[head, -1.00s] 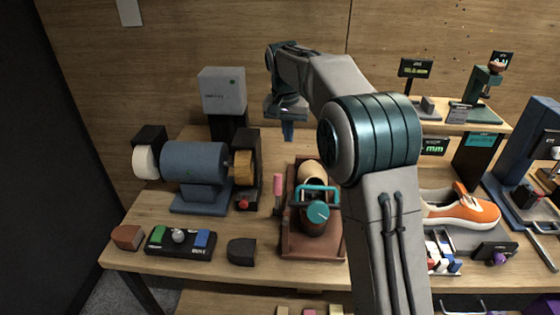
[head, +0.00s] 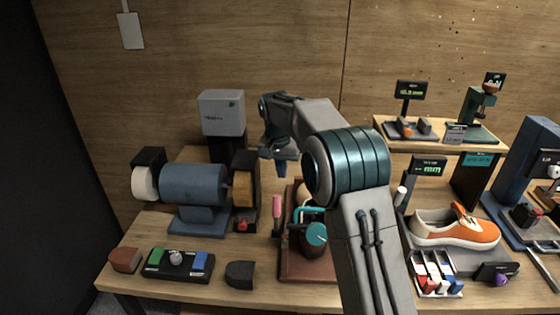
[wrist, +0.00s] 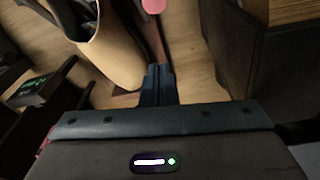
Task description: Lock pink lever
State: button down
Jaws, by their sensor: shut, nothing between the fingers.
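The pink lever (head: 277,207) stands at the left side of a brown fixture (head: 300,270) on the workbench, its pink grip uppermost. My gripper (head: 281,170) is above and behind the lever in the head view, pointing down, shut and empty. In the wrist view the closed fingers (wrist: 157,72) point toward the pink grip (wrist: 154,5), which is cut by the top edge. A gap shows between fingers and grip. A tan shoe form (wrist: 112,55) sits beside the fingers in the wrist view. My arm hides part of the fixture in the head view.
A blue bench grinder (head: 195,185) with a tan wheel (head: 243,189) stands close left of the lever. A teal handle and knob (head: 316,234) are just right of it. A button box (head: 178,263) lies at the front left. An orange sneaker (head: 455,228) is at the right.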

aim_at(276, 213)
jog(key=s+f, duration=0.2)
jog(key=s+f+p, duration=0.1)
jog(key=shift+s+a+f, duration=0.1)
jog(key=shift+s+a, duration=0.1)
jog(key=shift+a, duration=0.1)
jog(key=shift+s+a+b, duration=0.1)
jog(key=shift+a+b, duration=0.05)
jog(key=shift+b, duration=0.2)
